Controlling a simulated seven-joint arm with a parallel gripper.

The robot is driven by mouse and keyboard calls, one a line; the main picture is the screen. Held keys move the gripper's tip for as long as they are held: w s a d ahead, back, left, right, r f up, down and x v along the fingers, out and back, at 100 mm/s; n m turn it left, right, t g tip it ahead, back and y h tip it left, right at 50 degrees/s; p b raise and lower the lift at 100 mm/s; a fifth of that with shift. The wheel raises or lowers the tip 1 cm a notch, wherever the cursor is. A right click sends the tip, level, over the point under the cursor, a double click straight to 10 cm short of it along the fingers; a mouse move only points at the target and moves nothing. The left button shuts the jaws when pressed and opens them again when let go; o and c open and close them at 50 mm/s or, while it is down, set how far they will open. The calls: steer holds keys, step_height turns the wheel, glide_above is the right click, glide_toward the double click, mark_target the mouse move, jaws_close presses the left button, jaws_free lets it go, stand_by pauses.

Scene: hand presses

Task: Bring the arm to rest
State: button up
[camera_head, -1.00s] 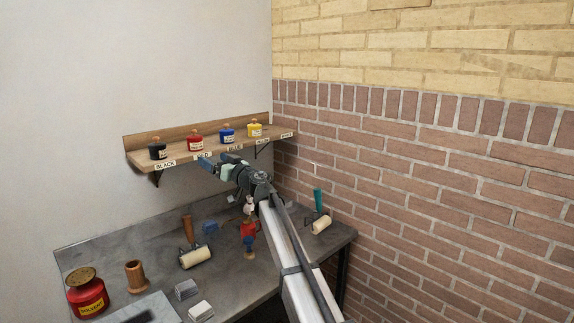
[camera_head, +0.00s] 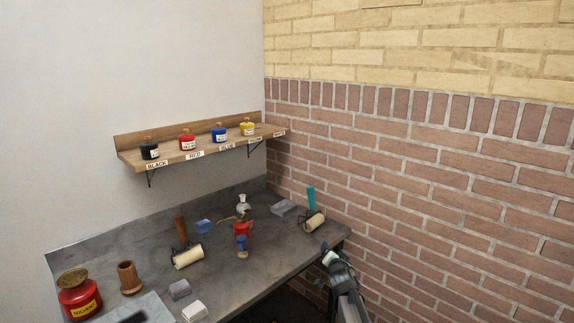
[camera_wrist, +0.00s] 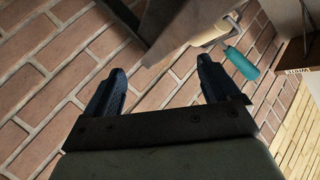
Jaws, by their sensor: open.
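My gripper (camera_head: 332,254) is at the right front edge of the grey bench in the head view, beside the brick wall. In the wrist view its two dark fingers (camera_wrist: 162,88) stand apart with nothing between them. The underside and edge of the bench (camera_wrist: 185,25) show just beyond the fingers. Part of my arm runs down out of the head view at the bottom.
A teal-handled roller (camera_head: 313,212) lies on the bench's right end, close to my gripper. A red and blue item (camera_head: 242,236) and another roller (camera_head: 187,256) lie further left. The shelf (camera_head: 205,148) holds black, red, blue and yellow jars. The brick wall (camera_head: 430,200) bounds the right.

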steer(key=s+d+f+n+g+h, duration=0.15)
steer(key=s+f+g, duration=0.35)
steer(key=s+f, duration=0.95)
steer(key=s+d+f+n+g+y, duration=0.15)
steer(key=s+f+g, duration=0.45)
steer(key=s+f, duration=0.9)
steer(key=s+a+f+n+g, duration=0.1)
steer(key=s+f+g, duration=0.2)
steer(key=s, duration=0.8)
steer(key=s+a+f+n+g, duration=0.1)
steer(key=s+f, duration=0.4)
steer(key=s, duration=0.6)
steer(key=s+a+f+n+g, duration=0.1)
steer(key=s+f+g, duration=0.4)
steer(key=s, duration=0.6)
steer(key=shift+n+g+y, duration=0.4)
steer(key=shift+n+g, duration=0.2)
steer(key=shift+n, duration=0.2)
steer(key=shift+s+a, duration=0.1)
